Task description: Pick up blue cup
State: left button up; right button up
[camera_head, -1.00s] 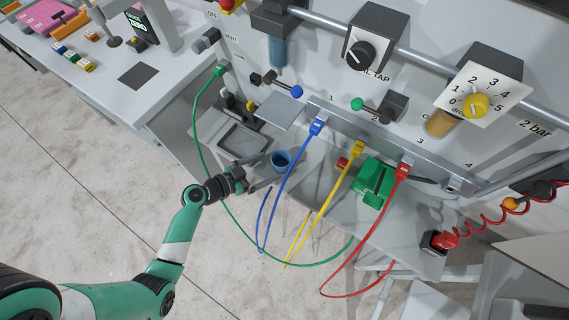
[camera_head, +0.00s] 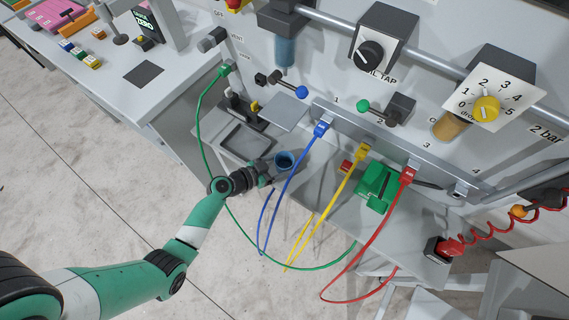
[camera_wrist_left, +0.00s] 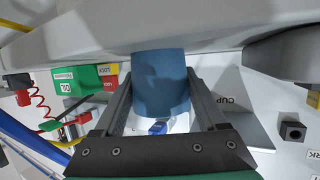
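The blue cup (camera_head: 285,160) stands upright on the grey bench shelf, below the blue-handled valve. In the left wrist view the cup (camera_wrist_left: 160,82) fills the space between the two dark fingers. My left gripper (camera_head: 273,165) reaches the cup from the left, with a finger on either side of it. The fingers (camera_wrist_left: 160,100) are spread about as wide as the cup; firm contact cannot be made out. My right gripper is not in view.
Blue (camera_head: 290,180), yellow (camera_head: 327,210) and red (camera_head: 372,255) cables hang just right of the cup. A green cable (camera_head: 204,150) loops behind my left arm. A dark tray (camera_head: 246,138) lies left of the cup, and a green block (camera_head: 376,186) sits to the right.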

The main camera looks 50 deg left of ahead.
pick_arm(q)
jog(key=c, duration=0.8)
